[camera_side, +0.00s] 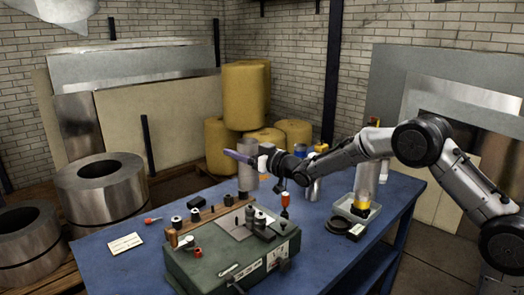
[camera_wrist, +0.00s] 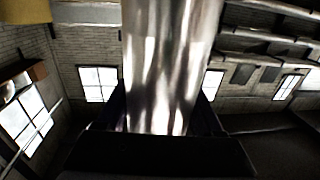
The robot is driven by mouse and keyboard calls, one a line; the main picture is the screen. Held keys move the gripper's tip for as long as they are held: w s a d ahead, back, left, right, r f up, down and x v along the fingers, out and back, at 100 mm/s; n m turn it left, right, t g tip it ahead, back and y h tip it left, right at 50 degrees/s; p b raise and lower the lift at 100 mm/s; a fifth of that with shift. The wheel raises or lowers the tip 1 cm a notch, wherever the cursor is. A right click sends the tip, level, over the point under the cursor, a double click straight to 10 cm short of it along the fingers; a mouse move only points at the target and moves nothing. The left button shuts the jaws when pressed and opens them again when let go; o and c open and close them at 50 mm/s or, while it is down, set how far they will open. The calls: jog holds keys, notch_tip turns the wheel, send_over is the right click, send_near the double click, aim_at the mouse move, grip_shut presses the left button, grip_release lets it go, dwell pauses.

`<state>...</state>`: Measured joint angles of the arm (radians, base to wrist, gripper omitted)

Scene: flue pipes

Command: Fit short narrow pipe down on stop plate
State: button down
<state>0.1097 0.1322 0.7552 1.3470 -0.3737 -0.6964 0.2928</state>
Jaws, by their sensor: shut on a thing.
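My gripper (camera_side: 240,157) is shut on a shiny grey metal pipe (camera_side: 247,178), held upright above the bench. In the wrist view the pipe (camera_wrist: 170,60) fills the middle, between the dark fingers; its ends are out of that view. Below the pipe in the side view stands a green box-like fixture (camera_side: 205,262) with a light grey plate (camera_side: 236,224) on top, which looks like the stop plate. The pipe's lower end appears above and behind this plate, apart from it. The exact gap cannot be told.
A wooden rail with dark knobs (camera_side: 205,214) runs along the fixture's back. A white card (camera_side: 125,243) lies on the blue table (camera_side: 100,268).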

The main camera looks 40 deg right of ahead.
jog(key=shift+a+f, duration=0.15)
jog(key=shift+f, duration=1.9)
jog(key=shift+f, duration=0.4)
jog(key=shift+f, duration=1.55)
jog(key=shift+f, duration=0.35)
jog(key=shift+f, duration=1.05)
jog(key=shift+f, duration=0.3)
jog(key=shift+f, duration=0.7)
